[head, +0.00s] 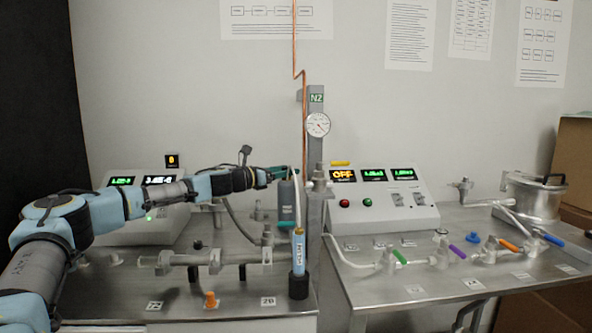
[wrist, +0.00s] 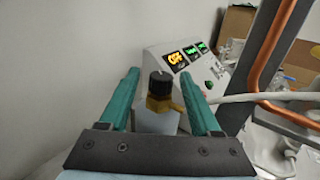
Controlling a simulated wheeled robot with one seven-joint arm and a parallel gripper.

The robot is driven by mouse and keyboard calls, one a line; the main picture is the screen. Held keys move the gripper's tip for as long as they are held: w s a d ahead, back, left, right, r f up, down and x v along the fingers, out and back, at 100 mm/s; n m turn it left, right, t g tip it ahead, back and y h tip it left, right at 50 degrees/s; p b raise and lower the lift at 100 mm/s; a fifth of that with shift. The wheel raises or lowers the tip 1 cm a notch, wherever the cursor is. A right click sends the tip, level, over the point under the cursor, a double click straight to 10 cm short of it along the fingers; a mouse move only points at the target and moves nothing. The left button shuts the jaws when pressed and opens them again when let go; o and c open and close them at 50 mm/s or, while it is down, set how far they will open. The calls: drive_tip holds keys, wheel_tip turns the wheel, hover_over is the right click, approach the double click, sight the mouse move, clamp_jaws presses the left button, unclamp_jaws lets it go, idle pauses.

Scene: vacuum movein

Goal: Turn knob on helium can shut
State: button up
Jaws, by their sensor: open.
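The slim blue can (head: 298,252) stands upright in a black holder at the right front of the left bench. In the wrist view a black knob (wrist: 160,84) sits on a brass valve (wrist: 163,104) above a pale body (wrist: 158,123), with a pale hose leading off to the right. My gripper (head: 281,173) reaches right, above the can and beside the grey post. In the wrist view my gripper (wrist: 160,74) is open, its teal fingers on either side of the knob with visible gaps. The knob's setting cannot be read.
A grey post (head: 315,165) with a dial gauge (head: 318,124) and a copper pipe (head: 295,45) stands close to the gripper. A dark grey cylinder (head: 287,203) is just below it. A control box (head: 380,200) stands on the right bench, with pipes and coloured valve handles in front.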

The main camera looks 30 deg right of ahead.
drive_tip(key=shift+d, duration=0.2)
clamp_jaws()
idle(0.5)
